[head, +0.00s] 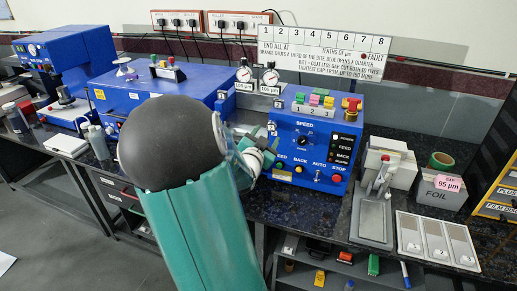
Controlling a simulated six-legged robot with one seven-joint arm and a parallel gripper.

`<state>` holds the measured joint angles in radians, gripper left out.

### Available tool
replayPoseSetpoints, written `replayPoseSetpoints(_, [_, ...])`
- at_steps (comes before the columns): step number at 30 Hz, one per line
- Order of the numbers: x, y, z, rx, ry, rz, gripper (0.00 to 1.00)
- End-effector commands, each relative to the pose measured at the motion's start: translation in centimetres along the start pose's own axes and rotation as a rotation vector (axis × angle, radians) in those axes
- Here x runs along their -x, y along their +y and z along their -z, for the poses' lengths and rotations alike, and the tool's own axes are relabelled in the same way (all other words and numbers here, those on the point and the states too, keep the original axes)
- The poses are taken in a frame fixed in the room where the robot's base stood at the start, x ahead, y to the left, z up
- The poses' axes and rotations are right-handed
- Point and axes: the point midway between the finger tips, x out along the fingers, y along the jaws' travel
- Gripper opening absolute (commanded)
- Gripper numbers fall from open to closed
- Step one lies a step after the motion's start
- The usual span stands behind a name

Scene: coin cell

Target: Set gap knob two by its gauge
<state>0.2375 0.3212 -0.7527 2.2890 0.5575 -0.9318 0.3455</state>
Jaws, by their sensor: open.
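The blue coater control box (313,140) stands right of centre in the head view. Two dial gauges stand behind it, a left gauge (243,74) and a right gauge (270,79), each with a small µm label. Their needles are too small to read. A small tag (272,129), seemingly marked 2, is at the box's left edge. My gripper (264,152) is open at the box's left front, just below that tag. The gap knobs cannot be made out; my arm and gripper cover that area. I cannot tell whether my gripper touches a knob.
A white instruction board (322,50) hangs behind. Coloured blocks (315,98) and a red stop button (352,103) top the box. Right of it are a grey press (374,210), a foil box (440,191) and a sample tray (436,241). Dark bench top shows before the box.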

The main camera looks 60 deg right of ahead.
Motion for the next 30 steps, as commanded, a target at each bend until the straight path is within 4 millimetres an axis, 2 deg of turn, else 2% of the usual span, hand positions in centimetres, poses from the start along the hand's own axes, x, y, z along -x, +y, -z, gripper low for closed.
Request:
replayPoseSetpoints(1, [1.2,-0.1,0.0,-0.003,-0.002,0.003,0.56])
replayPoseSetpoints(6, [4.8,-0.1,0.0,-0.003,-0.002,0.002,0.56])
replayPoseSetpoints(12, [7.2,-0.1,0.0,-0.001,-0.001,0.002,0.56])
replayPoseSetpoints(30, [7.7,0.0,0.0,0.001,0.0,0.0,0.56])
